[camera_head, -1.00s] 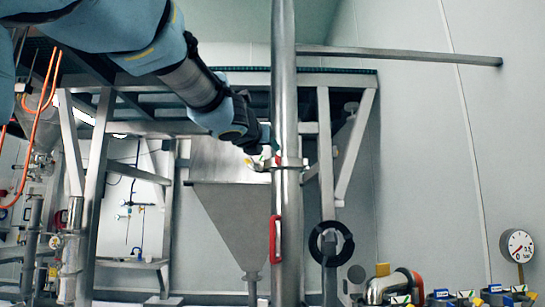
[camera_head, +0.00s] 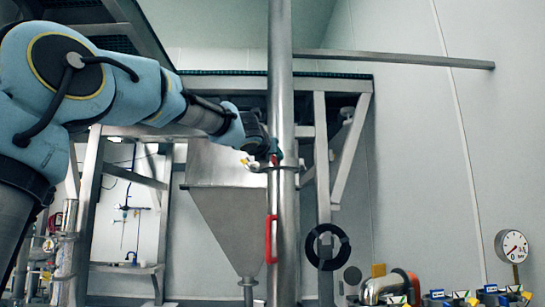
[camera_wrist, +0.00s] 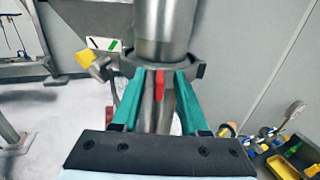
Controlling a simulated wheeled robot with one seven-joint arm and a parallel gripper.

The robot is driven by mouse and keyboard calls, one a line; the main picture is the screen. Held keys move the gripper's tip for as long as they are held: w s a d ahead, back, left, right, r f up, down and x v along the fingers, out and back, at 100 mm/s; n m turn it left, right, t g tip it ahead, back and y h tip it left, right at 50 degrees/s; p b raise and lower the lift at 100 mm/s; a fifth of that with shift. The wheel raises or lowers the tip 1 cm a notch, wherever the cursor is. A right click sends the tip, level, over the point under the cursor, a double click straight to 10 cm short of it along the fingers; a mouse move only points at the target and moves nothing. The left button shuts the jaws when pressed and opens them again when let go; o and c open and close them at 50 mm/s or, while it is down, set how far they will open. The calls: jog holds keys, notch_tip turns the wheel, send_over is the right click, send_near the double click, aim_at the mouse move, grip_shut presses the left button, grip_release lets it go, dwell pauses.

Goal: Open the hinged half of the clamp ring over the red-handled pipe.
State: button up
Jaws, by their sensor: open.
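The steel pipe (camera_head: 283,100) stands upright, with its red handle (camera_head: 271,240) low on its left side. The grey clamp ring (camera_head: 284,168) sits around the pipe, above that handle. In the wrist view the ring (camera_wrist: 196,71) crosses the pipe, with a red tab (camera_wrist: 159,86) at its front and a yellow part (camera_wrist: 83,58) at its left. My gripper (camera_wrist: 155,82) is open, its green fingers on either side of the red tab. I cannot tell if they touch it. In the head view my gripper (camera_head: 275,150) is at the ring's level, partly hidden by the wrist.
A steel hopper (camera_head: 230,190) hangs behind and left of the pipe. A metal frame (camera_head: 331,150) stands behind. A pressure gauge (camera_head: 513,246) and several fittings are at lower right. A horizontal bar (camera_head: 400,58) runs right of the pipe, above the ring.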

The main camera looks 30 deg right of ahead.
grip_shut()
dwell(0.4)
dwell(1.1)
